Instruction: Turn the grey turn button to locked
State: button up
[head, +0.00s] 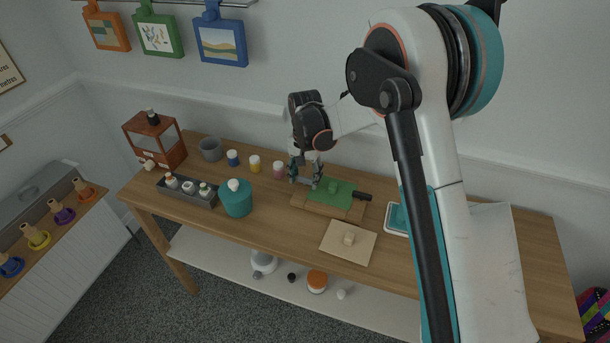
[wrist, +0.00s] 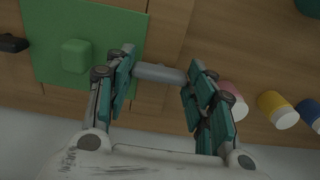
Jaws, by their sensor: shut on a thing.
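The grey turn button (wrist: 160,74) is a short rounded bar, lying across the wrist view between my fingertips. My gripper (wrist: 161,77) is shut on it, with one teal finger at each end. In the head view my gripper (head: 305,179) is down at the left end of a wooden board (head: 300,203), and the button is too small to make out well. A green panel (wrist: 48,16) with a raised green knob (wrist: 76,55) lies beside the button, and the left finger covers part of its edge. The panel also shows in the head view (head: 345,203).
A black handle (head: 361,196) sticks out right of the panel. A pale board with a knob (head: 337,250) lies in front. A teal-topped tray (head: 398,219) is at right.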

aim_at(305, 177)
dwell(0.3)
jog(key=o, duration=1.1)
jog(key=shift+c, duration=0.2)
notch_tip(305, 177, up, 12)
